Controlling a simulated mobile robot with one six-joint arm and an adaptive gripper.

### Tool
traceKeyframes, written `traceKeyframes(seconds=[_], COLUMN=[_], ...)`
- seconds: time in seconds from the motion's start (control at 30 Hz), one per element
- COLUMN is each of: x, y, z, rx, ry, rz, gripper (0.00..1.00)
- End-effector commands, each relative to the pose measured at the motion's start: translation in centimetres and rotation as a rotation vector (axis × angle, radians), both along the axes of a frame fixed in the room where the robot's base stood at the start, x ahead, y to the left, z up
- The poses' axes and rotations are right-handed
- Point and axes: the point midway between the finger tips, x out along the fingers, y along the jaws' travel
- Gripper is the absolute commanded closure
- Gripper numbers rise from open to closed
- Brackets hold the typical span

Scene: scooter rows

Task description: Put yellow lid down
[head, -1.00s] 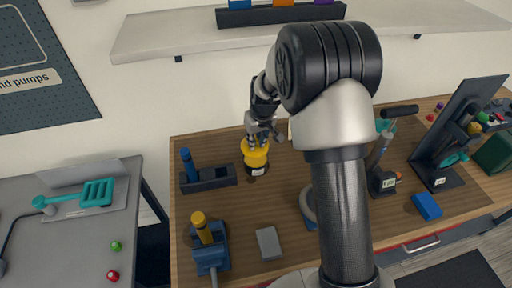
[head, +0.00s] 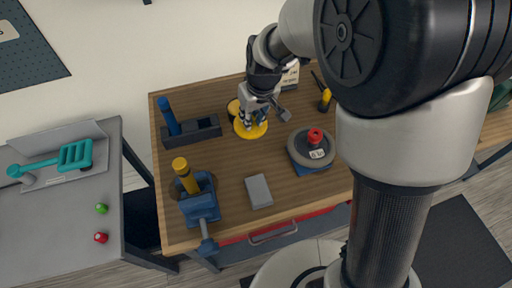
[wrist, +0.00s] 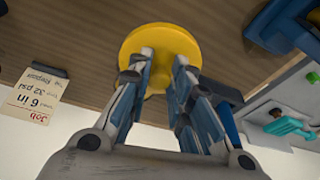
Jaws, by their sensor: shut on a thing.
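The yellow lid (head: 252,131) is a round disc, and it also shows in the wrist view (wrist: 185,38). My gripper (head: 252,120) is shut on it from above, with both fingers (wrist: 160,72) at the middle of the disc. The lid is low over the wooden bench, and I cannot tell whether it touches the wood. A can (head: 233,106) stands just behind and left of the lid, partly hidden by it and my gripper.
A black tray (head: 205,130) with a blue handle lies left. A blue vise (head: 201,207) stands front left, with a grey block (head: 259,191) beside it. A round grey gauge with a red knob (head: 315,136) is right. Bare wood lies in front of the lid.

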Motion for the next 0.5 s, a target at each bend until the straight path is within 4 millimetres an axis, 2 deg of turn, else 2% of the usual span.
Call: traceKeyframes(seconds=[0.03, 0.23, 0.33, 0.5], x=[-0.1, 0.0, 0.0, 0.0], y=[0.0, -0.1, -0.1, 0.0], z=[-1.9, -6.9, -8.3, -9.3], rx=[-0.001, -0.001, -0.001, 0.000], ry=[0.005, 0.003, 0.001, -0.001], rz=[-0.002, -0.002, -0.002, -0.001], gripper=[1.00, 1.00, 1.00, 1.00])
